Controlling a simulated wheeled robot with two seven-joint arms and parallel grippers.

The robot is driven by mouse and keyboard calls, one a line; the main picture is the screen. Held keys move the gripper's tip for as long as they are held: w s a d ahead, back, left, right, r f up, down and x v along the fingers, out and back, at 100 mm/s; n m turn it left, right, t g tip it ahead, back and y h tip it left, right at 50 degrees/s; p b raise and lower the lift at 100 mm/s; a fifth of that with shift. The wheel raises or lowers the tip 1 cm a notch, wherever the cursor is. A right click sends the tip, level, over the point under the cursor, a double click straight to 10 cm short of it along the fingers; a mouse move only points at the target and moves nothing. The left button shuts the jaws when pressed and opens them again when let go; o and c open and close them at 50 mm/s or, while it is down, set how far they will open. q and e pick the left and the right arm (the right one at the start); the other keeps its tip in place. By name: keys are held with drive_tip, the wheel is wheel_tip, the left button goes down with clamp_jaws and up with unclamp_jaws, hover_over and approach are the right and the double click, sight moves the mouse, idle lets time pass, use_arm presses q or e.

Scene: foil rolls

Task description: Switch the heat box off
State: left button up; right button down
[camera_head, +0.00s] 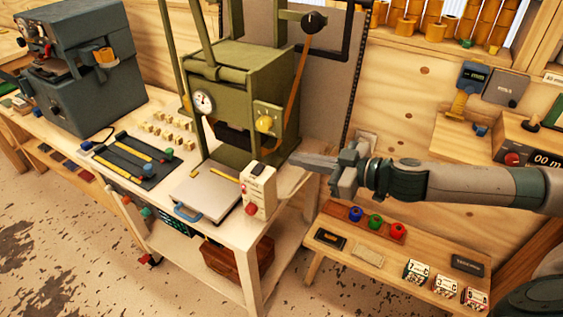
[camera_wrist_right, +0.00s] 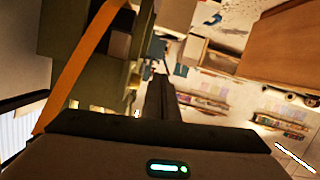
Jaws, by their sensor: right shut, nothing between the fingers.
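A cream box (camera_head: 259,189) stands at the front right corner of the bench, with a dark switch-like piece on its top and a red knob low on its front; it looks like the heat box. Whether its switch is on or off is too small to tell. My right gripper (camera_head: 296,160) comes in from the right, its fingers pointing left, shut and empty, above and right of the cream box and apart from it in the picture. Its dark fingers also show in the wrist view (camera_wrist_right: 157,98). My left gripper is not in view.
An olive green press (camera_head: 238,95) with a gauge and an orange strap stands just behind the box. A pale plate (camera_head: 207,190) lies left of the box. A lower shelf (camera_head: 350,255) with coloured pots is below my right arm. A blue-grey machine (camera_head: 85,70) stands at far left.

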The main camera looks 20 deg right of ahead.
drive_tip(key=p, duration=0.4)
hover_over(270, 174)
drive_tip(key=shift+s+a+f, duration=0.1)
drive_tip(key=shift+a+f, duration=0.05)
drive_tip(key=shift+f, duration=0.35)
drive_tip(key=shift+s+a+f, duration=0.1)
drive_tip(key=shift+f, duration=0.4)
drive_tip(key=shift+w+f+p, duration=0.2)
drive_tip(key=shift+f+p, duration=0.1)
drive_tip(key=shift+f, duration=0.85)
drive_tip(key=shift+w+d+f, duration=0.1)
drive_tip(key=shift+d+f, duration=0.1)
drive_tip(key=shift+f, duration=0.85)
drive_tip(key=shift+f, duration=0.2)
drive_tip(key=shift+d+r, duration=0.1)
drive_tip(key=shift+r, duration=0.05)
